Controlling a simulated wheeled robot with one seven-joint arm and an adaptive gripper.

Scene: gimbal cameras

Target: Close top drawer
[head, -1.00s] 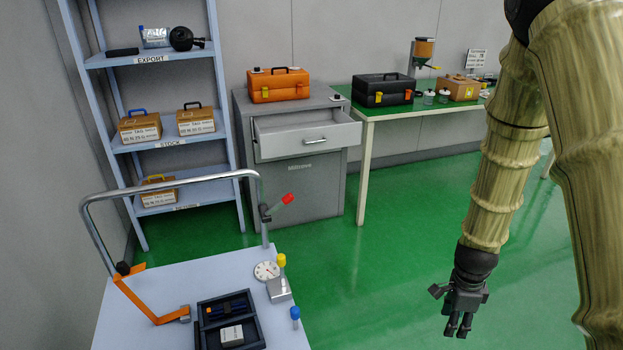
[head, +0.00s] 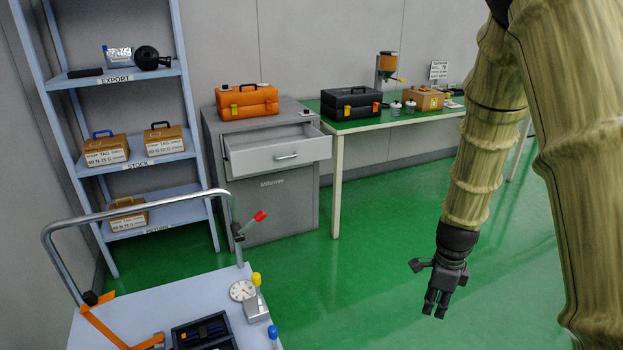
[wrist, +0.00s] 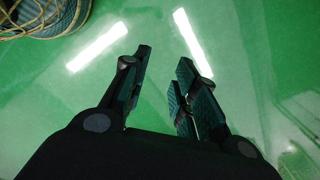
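The top drawer (head: 262,157) of the grey cabinet (head: 275,205) is pulled out, and its inside shows from above. It has a light front with a bar handle (head: 287,156). My gripper (head: 435,303) hangs low over the green floor, to the right of and nearer than the cabinet, well apart from the drawer.
A cart (head: 150,290) with a metal rail (head: 140,201) stands in front at left. A shelf rack (head: 160,165) is left of the cabinet, a green-topped table (head: 385,119) right. An orange toolbox (head: 247,108) sits on the cabinet. Green floor (head: 365,230) before the table is clear.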

